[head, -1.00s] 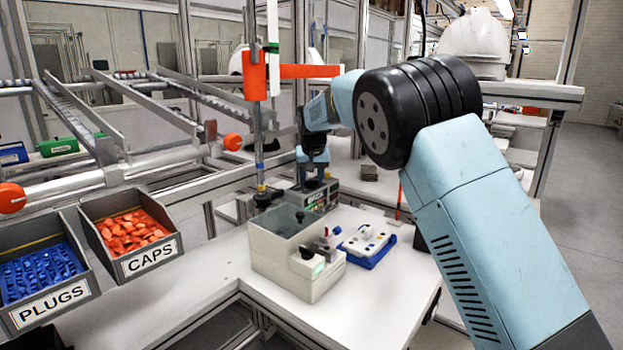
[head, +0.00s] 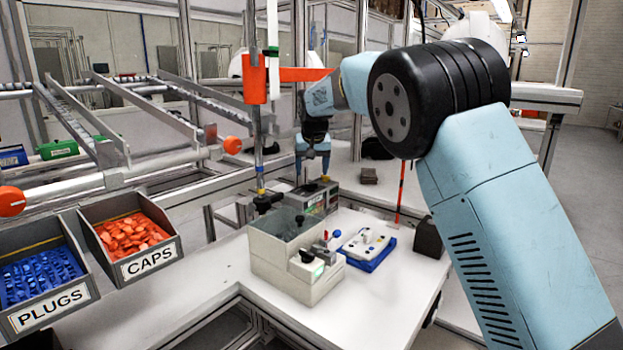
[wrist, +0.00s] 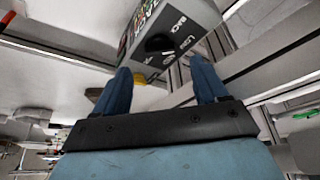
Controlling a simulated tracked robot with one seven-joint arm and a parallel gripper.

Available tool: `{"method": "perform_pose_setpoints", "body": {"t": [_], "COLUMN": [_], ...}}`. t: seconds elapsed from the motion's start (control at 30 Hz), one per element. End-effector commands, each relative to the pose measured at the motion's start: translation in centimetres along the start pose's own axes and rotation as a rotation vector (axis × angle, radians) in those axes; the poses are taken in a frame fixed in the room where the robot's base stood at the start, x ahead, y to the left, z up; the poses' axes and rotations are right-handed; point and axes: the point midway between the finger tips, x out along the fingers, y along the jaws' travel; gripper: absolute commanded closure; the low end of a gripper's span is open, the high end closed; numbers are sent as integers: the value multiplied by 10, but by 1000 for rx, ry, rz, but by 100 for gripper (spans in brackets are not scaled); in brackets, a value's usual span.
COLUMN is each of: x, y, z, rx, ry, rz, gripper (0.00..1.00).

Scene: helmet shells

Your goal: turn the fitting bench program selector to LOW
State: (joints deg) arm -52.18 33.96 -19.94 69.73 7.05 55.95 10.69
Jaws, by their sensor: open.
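The fitting bench program selector is a dark round knob (wrist: 158,44) on the grey face of a control box (wrist: 195,14) in the wrist view. Lettering that seems to read LOW and another word stands beside the knob; its pointer setting is too blurred to tell. In the head view the control box (head: 318,198) stands at the back of the white bench, its knob not clear. My gripper (head: 312,168) is just above the box, pointing down. In the wrist view my gripper (wrist: 163,80) has its two blue fingers apart and empty, the knob beyond and between them.
A beige machine (head: 290,262) with an open top stands in front of the box. A blue-and-white tray (head: 367,247) and a dark block (head: 430,237) lie to the right. An orange bracket (head: 262,75) on a post stands close left of my arm.

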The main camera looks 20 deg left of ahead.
Motion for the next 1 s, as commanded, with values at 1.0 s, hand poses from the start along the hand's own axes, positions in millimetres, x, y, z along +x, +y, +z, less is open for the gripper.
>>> {"method": "perform_pose_setpoints", "body": {"t": [1.0], "x": [-81], "y": [0], "z": [6], "rx": [4], "ry": [-5], "rz": [-2], "gripper": [41]}}
